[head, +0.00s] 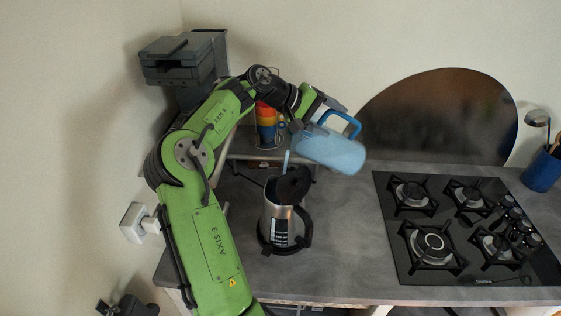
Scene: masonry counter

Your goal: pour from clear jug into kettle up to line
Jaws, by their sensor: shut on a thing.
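The clear jug (333,149) has a bluish body and a blue handle. My gripper (318,112) is shut on it and holds it tilted, up and to the right of the kettle. The kettle (277,222) is silver with a black handle and base and stands on the counter. Its dark lid (294,184) is raised. A thin pale-blue streak (286,162) runs down from near the jug's left end toward the kettle's top. A white panel with dark marks (281,232) shows on the kettle's front; I cannot make out the line or the level inside.
A black gas hob (465,229) fills the counter's right part. Stacked coloured cups (268,124) stand on a small shelf behind my arm. A grey machine (184,58) sits at the back left. The grey counter (345,235) is clear between kettle and hob.

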